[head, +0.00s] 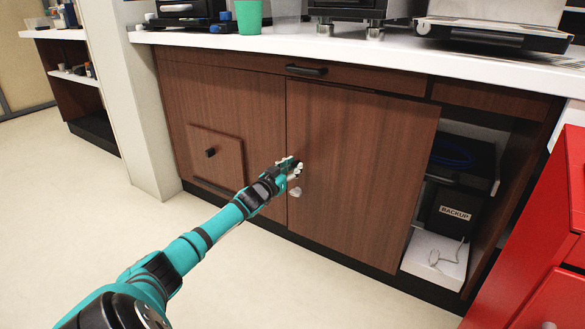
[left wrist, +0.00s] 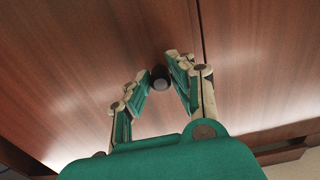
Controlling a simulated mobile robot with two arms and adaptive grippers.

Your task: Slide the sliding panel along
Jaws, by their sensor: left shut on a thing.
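The sliding panel (head: 360,165) is a brown wood-grain door in the lower cabinet under the white counter. To its right is an open gap that shows the cabinet inside. My left gripper (head: 293,168) is at the panel's left edge, shut on a small dark round knob. In the left wrist view the two fingers of my left gripper (left wrist: 162,82) close on either side of the knob (left wrist: 160,77), with the wood surface (left wrist: 90,65) behind and a vertical seam to the right. My right gripper is not in view.
In the gap are a black box labelled BACKUP (head: 456,212) and a white shelf (head: 436,255) with a cable. A red cabinet (head: 560,220) stands at the right. A white pillar (head: 140,110) stands at the left. The floor (head: 100,215) in front is clear.

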